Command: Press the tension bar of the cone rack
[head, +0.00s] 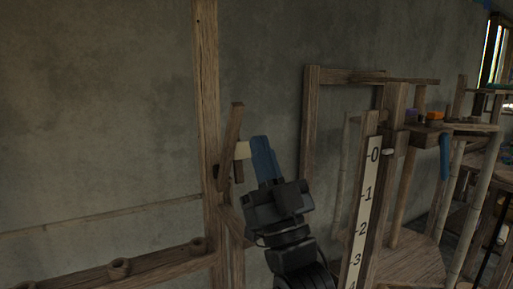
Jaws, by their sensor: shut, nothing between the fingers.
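A tall wooden post (205,110) stands against the wall left of centre and looks like part of the cone rack. A short tilted wooden bar (232,135) is beside the post, with a pale block (242,150) on its right side; it may be the tension bar, but I cannot be sure. My gripper (260,140) points up with its blue fingers shut and empty. Its fingertips are just right of the pale block in the picture. I cannot tell whether they touch it.
A low wooden rail (150,268) with ring-shaped holders (120,267) runs left from the post. On the right, a wooden frame (311,130) and a numbered white scale (366,195) stand close to my arm. The wall at upper left is bare.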

